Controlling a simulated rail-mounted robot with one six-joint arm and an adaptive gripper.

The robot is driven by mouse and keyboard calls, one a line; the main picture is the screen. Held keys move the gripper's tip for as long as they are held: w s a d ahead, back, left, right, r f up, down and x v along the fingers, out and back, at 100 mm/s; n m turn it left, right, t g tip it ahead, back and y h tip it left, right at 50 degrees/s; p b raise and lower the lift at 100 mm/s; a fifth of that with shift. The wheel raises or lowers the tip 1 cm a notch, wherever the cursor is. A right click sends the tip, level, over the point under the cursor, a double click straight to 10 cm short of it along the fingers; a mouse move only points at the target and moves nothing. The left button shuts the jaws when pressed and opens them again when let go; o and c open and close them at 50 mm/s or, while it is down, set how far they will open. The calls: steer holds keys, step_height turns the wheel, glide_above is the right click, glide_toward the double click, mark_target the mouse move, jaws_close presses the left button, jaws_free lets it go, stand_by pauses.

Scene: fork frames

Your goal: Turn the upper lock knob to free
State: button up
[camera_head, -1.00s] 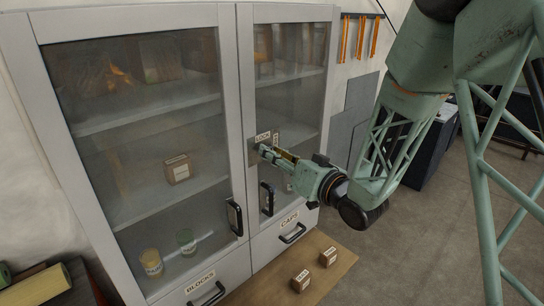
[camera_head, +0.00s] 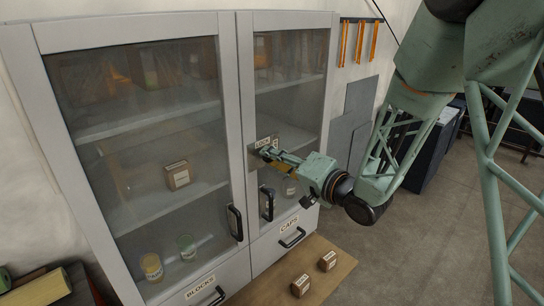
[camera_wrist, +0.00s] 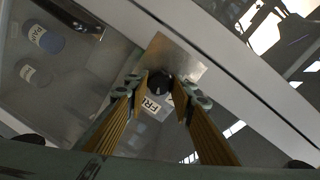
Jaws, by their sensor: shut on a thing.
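The lock knob (camera_wrist: 160,84) is black and round and sits on a metal plate (camera_wrist: 178,56) in the wrist view. A label (camera_wrist: 152,107) with partly hidden letters, apparently "FREE", lies beside it. In the head view the plate (camera_head: 263,142), marked LOCK, is on the cabinet's right glass door, and the knob is hidden behind my fingers. My gripper (camera_head: 266,153) reaches the plate from the right. In the wrist view its two fingertips are on either side of the knob, shut on it. I cannot tell which way the knob points.
Black door handles (camera_head: 267,204) and (camera_head: 235,222) are below the plate. Drawers marked CAPS (camera_head: 291,232) and BLOCKS (camera_head: 205,288) are at the bottom. Two small boxes (camera_head: 300,286) and (camera_head: 327,261) stand on a wooden board (camera_head: 340,272). The floor to the right is open.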

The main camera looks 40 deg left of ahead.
steer(key=shift+m+g+p, duration=0.4)
steer(key=shift+m+p, duration=1.15)
steer(key=shift+m, duration=0.85)
steer(key=o, duration=0.9)
steer(key=shift+d, duration=0.1)
steer(key=shift+s+d+r, duration=0.25)
steer(key=shift+s+d, duration=0.05)
steer(key=shift+d, duration=1.65)
steer(key=shift+s+d+r, duration=0.2)
steer(key=shift+s+d, duration=0.1)
steer(key=shift+d, duration=1.6)
steer(key=shift+s+d+r, duration=0.25)
steer(key=shift+s+d, duration=0.05)
steer(key=shift+d, duration=1.65)
